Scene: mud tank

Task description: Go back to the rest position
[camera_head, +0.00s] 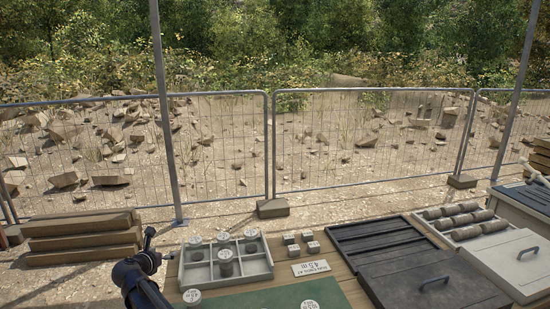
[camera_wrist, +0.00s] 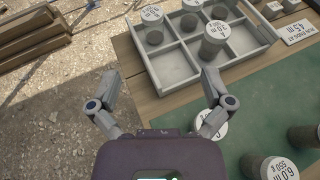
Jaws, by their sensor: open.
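My gripper (camera_head: 154,250) is at the left end of the wooden table in the head view, left of the grey tray. In the wrist view my gripper (camera_wrist: 161,80) has its two fingers spread wide, with nothing between them. The left finger is over the gravel ground, and the right one is near the tray's lower edge and the green mat. The grey compartment tray (camera_head: 236,281) holds several grey jars with white labelled lids, such as one jar (camera_wrist: 213,42) in the wrist view. Whether the gripper touches the tray is unclear.
Several lidded jars stand on the green mat (camera_head: 262,297); one (camera_wrist: 222,128) is close to my right finger. A label card (camera_head: 310,268) and small blocks (camera_head: 291,239) lie right of the tray. Dark and white boxes stand further right. Stacked timbers (camera_head: 85,238) lie left; a mesh fence stands behind.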

